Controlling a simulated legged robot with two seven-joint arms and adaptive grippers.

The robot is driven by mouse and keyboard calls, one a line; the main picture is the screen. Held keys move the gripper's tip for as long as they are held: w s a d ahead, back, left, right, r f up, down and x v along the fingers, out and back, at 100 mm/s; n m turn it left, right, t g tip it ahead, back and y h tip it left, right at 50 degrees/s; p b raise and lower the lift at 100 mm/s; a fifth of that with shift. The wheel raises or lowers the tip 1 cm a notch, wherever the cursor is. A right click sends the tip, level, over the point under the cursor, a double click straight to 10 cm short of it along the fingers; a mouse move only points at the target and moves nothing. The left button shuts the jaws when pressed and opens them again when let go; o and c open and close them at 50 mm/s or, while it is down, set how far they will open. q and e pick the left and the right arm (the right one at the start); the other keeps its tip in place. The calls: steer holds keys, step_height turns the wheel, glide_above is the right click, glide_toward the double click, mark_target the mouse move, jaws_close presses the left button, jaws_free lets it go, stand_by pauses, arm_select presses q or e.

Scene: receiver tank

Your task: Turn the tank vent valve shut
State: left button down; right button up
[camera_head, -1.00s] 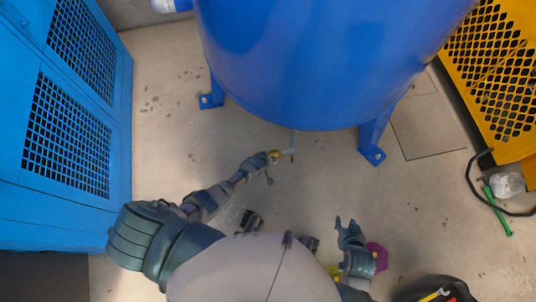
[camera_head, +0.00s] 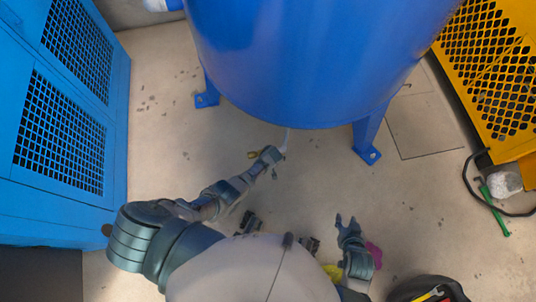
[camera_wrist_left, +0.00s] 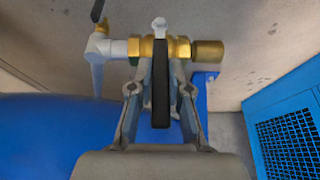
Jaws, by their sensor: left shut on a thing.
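The valve in the left wrist view has a brass body (camera_wrist_left: 180,48) and a black lever handle (camera_wrist_left: 160,85). My left gripper (camera_wrist_left: 160,100) is shut on this handle, one finger on each side. In the head view my left gripper (camera_head: 271,154) is below the front of the blue tank (camera_head: 300,60). A small brass part (camera_head: 254,154) shows just left of it, and the handle is hidden there. My right gripper (camera_head: 346,219) is open and empty, low over the floor, away from the tank.
A grey pipe elbow (camera_wrist_left: 100,46) joins the valve's left end. The tank legs (camera_head: 207,96) (camera_head: 367,145) stand on the floor. A blue cabinet (camera_head: 60,130) is at left, a yellow mesh guard (camera_head: 495,90) at right. A black tool bucket (camera_head: 425,289) is at lower right.

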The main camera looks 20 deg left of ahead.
arm_select(q)
steer(key=shift+w+d+r, duration=0.1)
steer(key=shift+w, duration=0.05)
steer(key=c, duration=1.4)
jaws_free()
steer(key=o, duration=0.3)
steer(key=shift+a, duration=0.2)
steer(key=shift+s+d+r, duration=0.2)
steer(key=shift+d+r, duration=0.15)
steer(key=v, duration=1)
steer(key=shift+a+r, duration=0.2)
steer(key=shift+r, duration=0.2)
arm_select(e)
steer(key=shift+a, duration=0.1)
arm_select(q)
steer(key=shift+a, duration=0.1)
arm_select(e)
steer(key=shift+a, duration=0.1)
